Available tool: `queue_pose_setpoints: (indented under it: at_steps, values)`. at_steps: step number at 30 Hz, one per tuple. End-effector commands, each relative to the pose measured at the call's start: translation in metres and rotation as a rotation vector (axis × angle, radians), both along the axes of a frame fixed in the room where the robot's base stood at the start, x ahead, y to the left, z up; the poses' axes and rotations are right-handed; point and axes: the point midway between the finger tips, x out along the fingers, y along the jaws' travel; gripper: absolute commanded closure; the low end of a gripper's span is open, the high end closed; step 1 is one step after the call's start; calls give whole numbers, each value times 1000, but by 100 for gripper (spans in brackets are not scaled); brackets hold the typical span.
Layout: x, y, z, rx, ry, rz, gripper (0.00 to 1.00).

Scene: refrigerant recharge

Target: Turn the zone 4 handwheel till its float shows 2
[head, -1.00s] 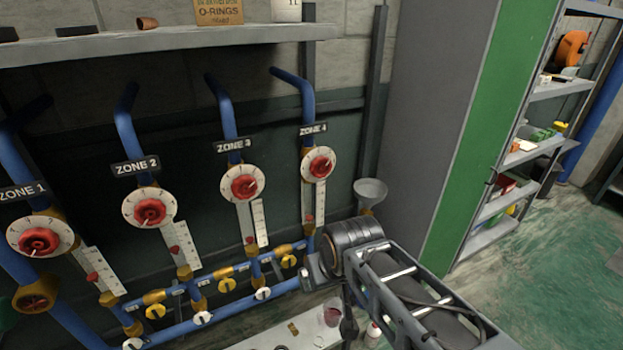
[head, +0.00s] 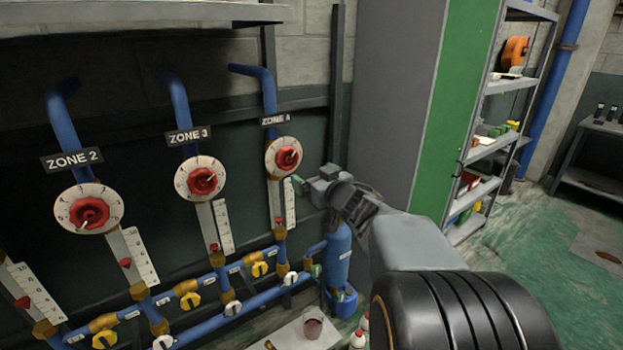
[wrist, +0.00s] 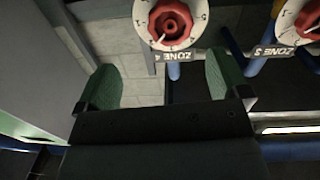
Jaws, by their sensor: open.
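The zone 4 handwheel (head: 287,159) is a red knob on a round white numbered dial, under the ZONE 4 label (head: 275,120). In the wrist view the red handwheel (wrist: 171,24) shows upside down at the top edge, beyond the fingertips. Below it in the head view is a white scale (head: 290,203) with a small red float (head: 279,221) near its lower end; its exact reading is too small to tell. My gripper (head: 299,184) is just right of and below the dial. In the wrist view its green fingers (wrist: 165,82) are wide apart with nothing between them.
The zone 3 handwheel (head: 203,180) and zone 2 handwheel (head: 90,211) stand to the left with similar scales. Blue pipes with yellow valves (head: 260,269) run below. A blue cylinder (head: 338,252) stands under my arm. A grey cabinet (head: 385,110) is on the right.

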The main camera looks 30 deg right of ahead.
Motion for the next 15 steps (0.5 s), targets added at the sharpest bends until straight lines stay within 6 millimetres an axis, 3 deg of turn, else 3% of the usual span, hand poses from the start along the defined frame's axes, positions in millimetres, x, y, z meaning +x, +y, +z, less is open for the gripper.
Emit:
queue_pose_setpoints:
  at_steps: [8, 15]
  values:
    - [8, 10, 5, 67, -29, 51, 6]
    - [33, 13, 4, 66, -29, 50, 6]
